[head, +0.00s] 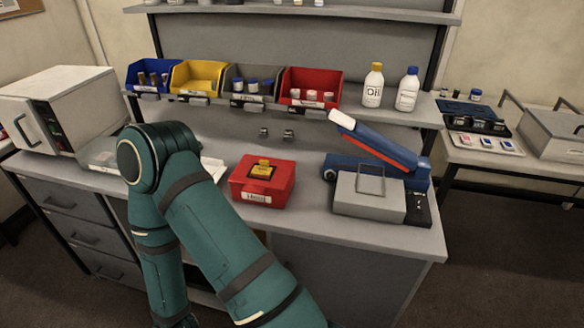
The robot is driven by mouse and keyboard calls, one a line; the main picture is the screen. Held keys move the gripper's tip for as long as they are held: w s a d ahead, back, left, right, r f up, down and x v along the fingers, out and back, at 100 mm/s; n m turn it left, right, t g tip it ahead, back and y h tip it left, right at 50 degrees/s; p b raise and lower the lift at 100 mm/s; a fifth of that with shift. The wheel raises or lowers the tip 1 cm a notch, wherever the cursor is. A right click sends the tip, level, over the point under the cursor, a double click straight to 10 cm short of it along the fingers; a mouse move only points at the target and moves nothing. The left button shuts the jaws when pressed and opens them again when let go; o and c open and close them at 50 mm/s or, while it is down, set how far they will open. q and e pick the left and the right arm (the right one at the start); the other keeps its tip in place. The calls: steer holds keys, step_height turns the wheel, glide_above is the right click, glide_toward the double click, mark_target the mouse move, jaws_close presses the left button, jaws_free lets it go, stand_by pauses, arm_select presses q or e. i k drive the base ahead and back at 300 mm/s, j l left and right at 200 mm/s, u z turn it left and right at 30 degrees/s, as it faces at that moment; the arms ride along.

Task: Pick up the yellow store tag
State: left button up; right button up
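A small yellow piece (262,169), which looks like the yellow store tag, sits on a dark patch on top of a red box (251,187). The red box stands on the grey bench, near its front edge, with a white label on its front. The writing on the yellow piece is too small to read. One of my green arms crosses the left and lower middle of the head view, its bend left of the red box. Neither gripper shows, so I see nothing held.
Blue, yellow (200,77), grey and red bins stand on the shelf above, with two bottles (373,87) at right. A blue device with a raised lid (378,140) and a grey case (369,196) flank the box's right. A white oven-like unit (62,110) stands left.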

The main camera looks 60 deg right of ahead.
mark_target(264, 170)
steer(key=z, duration=1.9)
steer(key=i+j, duration=0.1)
steer(key=j, duration=0.3)
steer(key=i+j, duration=0.15)
steer(key=j, duration=0.3)
steer(key=i+j, duration=0.1)
steer(key=j, duration=0.3)
steer(key=j+z, duration=0.1)
steer(key=z, duration=0.3)
steer(key=j+z, duration=0.1)
steer(key=z, duration=0.3)
steer(key=j+z, duration=0.15)
steer(key=z, duration=0.25)
steer(key=i, duration=0.05)
